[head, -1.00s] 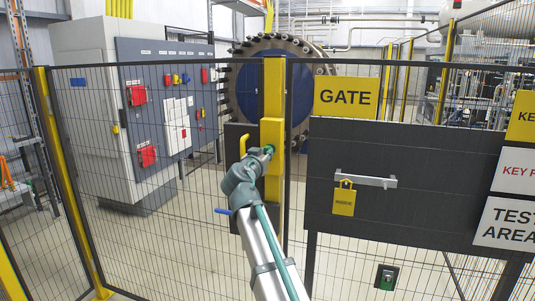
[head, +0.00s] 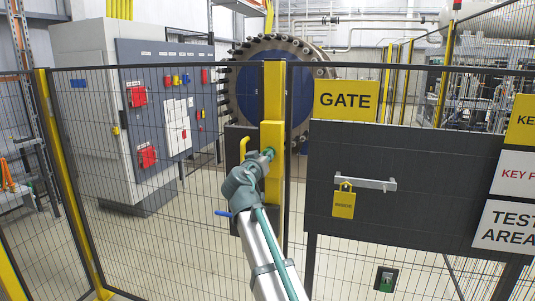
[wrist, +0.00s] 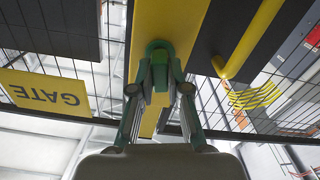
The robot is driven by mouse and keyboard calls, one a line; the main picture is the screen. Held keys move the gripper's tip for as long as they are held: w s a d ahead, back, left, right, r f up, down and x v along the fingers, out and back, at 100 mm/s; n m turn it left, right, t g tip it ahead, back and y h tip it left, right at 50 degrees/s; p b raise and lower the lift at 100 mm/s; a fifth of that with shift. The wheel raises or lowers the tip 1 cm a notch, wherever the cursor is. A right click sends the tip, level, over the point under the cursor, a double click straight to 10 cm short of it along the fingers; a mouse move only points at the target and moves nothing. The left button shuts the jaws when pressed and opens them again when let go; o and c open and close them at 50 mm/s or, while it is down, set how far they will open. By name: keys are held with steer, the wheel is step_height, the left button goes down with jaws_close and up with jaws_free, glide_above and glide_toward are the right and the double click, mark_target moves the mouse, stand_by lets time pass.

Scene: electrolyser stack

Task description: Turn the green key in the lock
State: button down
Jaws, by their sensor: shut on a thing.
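The yellow lock housing (head: 273,132) is on the yellow gate post in the head view. It fills the upper middle of the wrist view (wrist: 177,20). The green key (wrist: 158,46) shows as a rounded green piece at the yellow face, between my fingertips. My gripper (wrist: 159,72) is shut on it, close against the housing. In the head view my gripper (head: 268,153) reaches the housing's front, and the key is largely hidden there. The keyhole is hidden, so I cannot tell the key's exact angle.
A yellow handle (head: 243,148) stands just left of the housing. Wire mesh fence surrounds the post. To the right are the GATE sign (head: 346,100), a dark panel (head: 440,165) and a yellow padlock (head: 343,204). A grey cabinet (head: 95,120) stands behind the fence.

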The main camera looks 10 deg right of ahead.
steer(key=shift+n, duration=0.3)
steer(key=shift+n+p, duration=1)
steer(key=shift+n, duration=0.7)
steer(key=shift+r, duration=0.1)
